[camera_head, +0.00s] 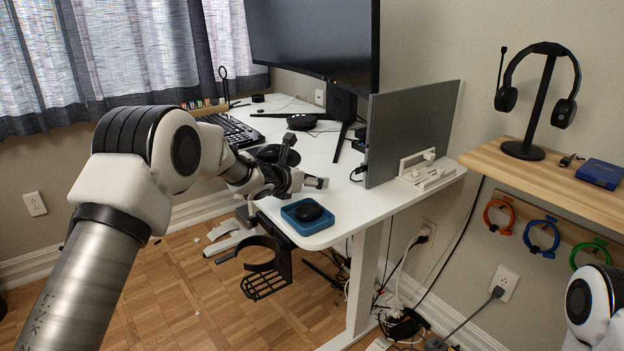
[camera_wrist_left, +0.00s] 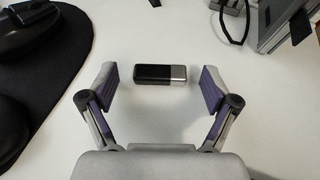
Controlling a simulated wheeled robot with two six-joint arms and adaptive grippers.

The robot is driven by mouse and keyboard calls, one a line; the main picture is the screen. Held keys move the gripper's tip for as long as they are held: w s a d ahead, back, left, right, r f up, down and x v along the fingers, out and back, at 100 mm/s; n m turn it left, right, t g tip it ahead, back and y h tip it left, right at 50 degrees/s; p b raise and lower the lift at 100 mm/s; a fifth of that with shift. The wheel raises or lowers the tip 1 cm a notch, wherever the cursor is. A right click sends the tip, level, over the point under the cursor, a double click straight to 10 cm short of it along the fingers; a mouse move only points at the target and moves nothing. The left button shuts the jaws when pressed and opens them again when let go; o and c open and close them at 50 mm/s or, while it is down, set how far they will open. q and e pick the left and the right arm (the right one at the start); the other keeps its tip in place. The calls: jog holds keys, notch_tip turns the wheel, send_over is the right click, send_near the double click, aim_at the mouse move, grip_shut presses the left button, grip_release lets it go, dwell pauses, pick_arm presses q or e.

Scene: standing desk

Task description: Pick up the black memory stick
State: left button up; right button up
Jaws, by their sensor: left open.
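The black memory stick (camera_wrist_left: 152,74), with a silver end on its right, lies flat on the white desk in the left wrist view. My left gripper (camera_wrist_left: 160,88) is open, with one finger on either side of the stick and a gap at both ends. In the head view my left gripper (camera_head: 312,182) is low over the desk near its front edge. I cannot make out the stick in that view. My right gripper is out of frame; only part of my right arm shows at the lower right.
A blue tray (camera_head: 287,213) holding a black round item (camera_head: 308,210) stands at the desk's front corner. An upright grey laptop (camera_head: 408,132) stands to the right. A black mouse pad (camera_wrist_left: 66,70) lies to the left in the wrist view. A monitor (camera_head: 318,38) stands behind.

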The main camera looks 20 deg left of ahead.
pick_arm(q)
jog(key=shift+s, duration=0.1)
jog(key=c, duration=0.8)
jog(key=shift+r, duration=0.1)
jog(key=shift+c, duration=0.2)
